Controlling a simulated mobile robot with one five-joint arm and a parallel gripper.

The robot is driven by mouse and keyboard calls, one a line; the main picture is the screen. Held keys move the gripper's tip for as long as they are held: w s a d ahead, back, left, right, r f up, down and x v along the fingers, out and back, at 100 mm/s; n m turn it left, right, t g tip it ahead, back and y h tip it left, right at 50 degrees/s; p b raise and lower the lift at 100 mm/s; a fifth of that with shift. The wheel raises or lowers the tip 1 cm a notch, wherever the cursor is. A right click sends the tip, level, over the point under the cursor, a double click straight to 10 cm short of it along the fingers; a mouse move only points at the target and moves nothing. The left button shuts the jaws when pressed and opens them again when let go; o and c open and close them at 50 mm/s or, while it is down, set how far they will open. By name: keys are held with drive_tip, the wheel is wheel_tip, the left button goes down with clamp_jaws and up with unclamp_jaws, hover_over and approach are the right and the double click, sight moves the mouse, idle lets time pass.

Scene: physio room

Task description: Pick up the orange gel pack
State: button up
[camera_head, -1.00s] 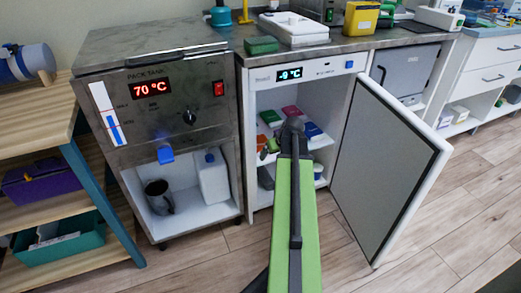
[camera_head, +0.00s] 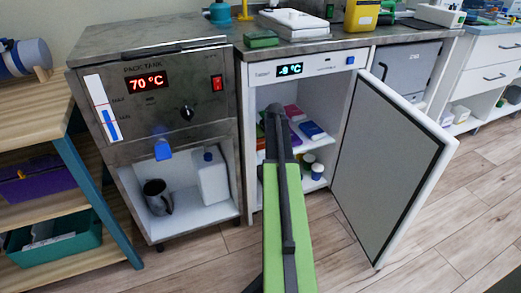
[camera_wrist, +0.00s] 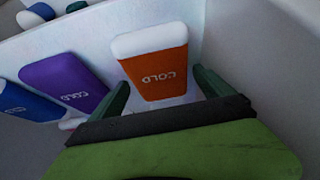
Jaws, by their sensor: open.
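The orange gel pack (camera_wrist: 155,72), marked COLD with a white end, lies on the white fridge shelf (camera_wrist: 85,22) in the wrist view. My gripper (camera_wrist: 160,80) is open, with one dark green finger on each side of the pack's near part. I cannot tell whether either finger touches it. In the head view my arm reaches into the open fridge (camera_head: 340,68) and hides the gripper and the orange pack.
A purple pack (camera_wrist: 78,88) lies close left of the orange one, with a blue pack (camera_wrist: 28,100) beyond. The fridge's side wall (camera_wrist: 240,45) is close on the right. The open fridge door (camera_head: 385,165) stands right of my arm. Jars (camera_head: 317,171) stand on the lower shelf.

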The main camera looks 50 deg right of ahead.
sight(261, 142)
drive_tip(key=shift+w+d+f, duration=0.15)
drive_tip(key=shift+w+f, duration=0.1)
drive_tip(key=shift+f, duration=0.4)
drive_tip(key=shift+r, duration=0.2)
drive_tip(key=c, duration=1.5)
drive_tip(key=shift+r+p, duration=0.55)
drive_tip(key=shift+p, duration=0.1)
wheel_tip(261, 142, up, 4)
drive_tip(key=p, duration=0.4)
drive_tip(key=s+d+r+p, duration=0.3)
drive_tip(key=s+r+p, duration=0.3)
drive_tip(key=s, duration=0.5)
drive_tip(key=shift+d+r+p, duration=0.2)
drive_tip(key=shift+r+p, duration=0.15)
drive_tip(key=shift+r, duration=0.05)
